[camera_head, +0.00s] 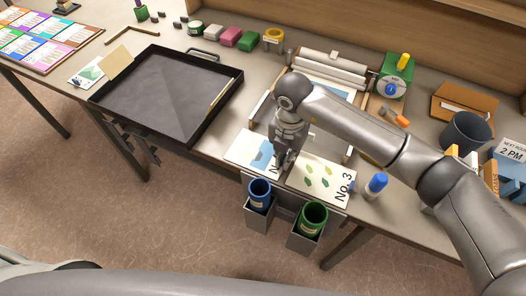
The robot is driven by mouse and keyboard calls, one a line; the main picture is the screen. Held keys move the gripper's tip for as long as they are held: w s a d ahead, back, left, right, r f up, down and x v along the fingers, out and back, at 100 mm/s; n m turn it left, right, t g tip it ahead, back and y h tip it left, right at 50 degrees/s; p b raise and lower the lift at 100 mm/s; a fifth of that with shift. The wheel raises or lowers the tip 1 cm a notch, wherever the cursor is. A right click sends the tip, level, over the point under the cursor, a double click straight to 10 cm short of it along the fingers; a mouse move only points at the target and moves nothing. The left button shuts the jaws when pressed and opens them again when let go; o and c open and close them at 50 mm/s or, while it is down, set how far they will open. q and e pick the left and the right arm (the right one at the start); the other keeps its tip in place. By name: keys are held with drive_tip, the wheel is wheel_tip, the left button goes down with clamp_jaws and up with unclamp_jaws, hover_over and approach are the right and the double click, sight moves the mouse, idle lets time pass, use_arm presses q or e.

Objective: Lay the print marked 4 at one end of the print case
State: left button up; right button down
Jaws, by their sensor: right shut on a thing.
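The print case looks to be the black open tray (97,101) with a handle, left of centre on the table; its floor looks bare. My right gripper (283,163) points down at the right edge of a white print with a blue shape (248,148) and is shut on it. The gripper hides most of this print's marking; only an "N" shows, so I cannot read the number. A print marked No. 3 (319,178) with green leaves lies just right of the gripper. My left gripper is not in view.
A small green-patterned print (86,74) lies left of the case. A roller press (331,67) stands behind my right arm. A blue-capped bottle (376,185) stands right of No. 3.

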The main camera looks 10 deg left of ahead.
drive_tip(key=shift+r+p, duration=1.55)
drive_tip(key=shift+r, duration=0.95)
drive_tip(key=shift+r, duration=0.1)
